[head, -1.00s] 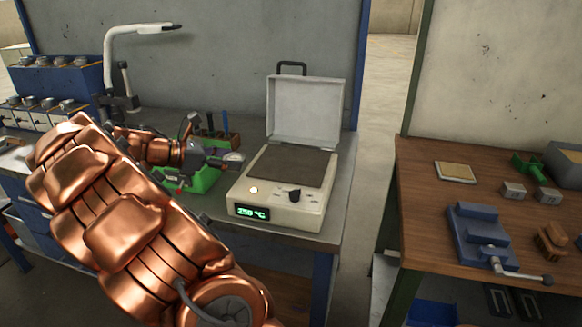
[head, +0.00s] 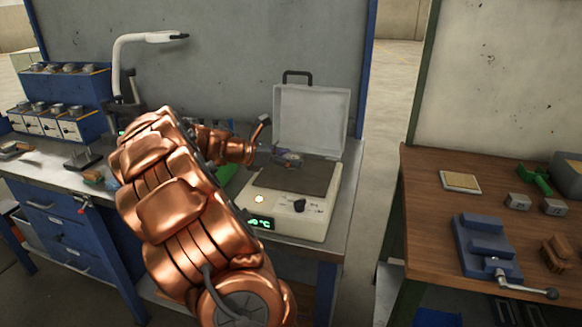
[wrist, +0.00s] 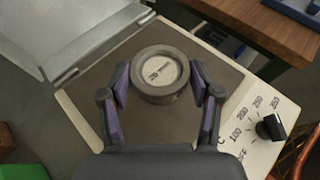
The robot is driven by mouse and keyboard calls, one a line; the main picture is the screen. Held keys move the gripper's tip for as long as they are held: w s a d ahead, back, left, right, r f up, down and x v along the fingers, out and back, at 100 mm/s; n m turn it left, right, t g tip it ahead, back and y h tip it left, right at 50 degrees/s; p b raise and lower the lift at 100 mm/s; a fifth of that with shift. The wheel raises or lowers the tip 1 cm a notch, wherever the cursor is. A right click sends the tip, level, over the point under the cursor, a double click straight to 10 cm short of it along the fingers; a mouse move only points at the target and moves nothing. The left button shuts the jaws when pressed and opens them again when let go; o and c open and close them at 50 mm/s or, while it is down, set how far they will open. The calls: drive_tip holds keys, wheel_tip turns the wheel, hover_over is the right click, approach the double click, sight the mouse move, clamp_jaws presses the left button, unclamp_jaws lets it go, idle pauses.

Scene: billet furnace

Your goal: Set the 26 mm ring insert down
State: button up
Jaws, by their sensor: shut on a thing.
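The ring insert (wrist: 160,74) is a grey round piece with a pale marked centre, its number too small to read for sure. My gripper (wrist: 162,88) has its purple-padded fingers on either side of the ring and is shut on it. In the wrist view the ring is over the dark plate (wrist: 85,105) of the cream heater; I cannot tell whether it touches. In the head view my gripper (head: 288,158) is small and low over the rear of the plate, and the ring is hard to make out there. The heater (head: 285,220) has its lid (head: 312,120) open.
A black knob (wrist: 269,127) with a temperature scale is on the heater's front. Blue racks (head: 65,95) and a white lamp arm (head: 150,38) stand at the left. The wooden bench (head: 425,215) at right holds a blue vice (head: 487,245). The plate's front is clear.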

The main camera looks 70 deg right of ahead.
sight(291, 176)
drive_tip(key=shift+s+d, duration=0.3)
drive_tip(key=shift+d, duration=0.1)
drive_tip(key=shift+f, duration=1.7)
drive_tip(key=shift+f, duration=0.15)
drive_tip(key=o, duration=1.6)
drive_tip(key=shift+o, duration=0.2)
drive_tip(key=v, duration=1.2)
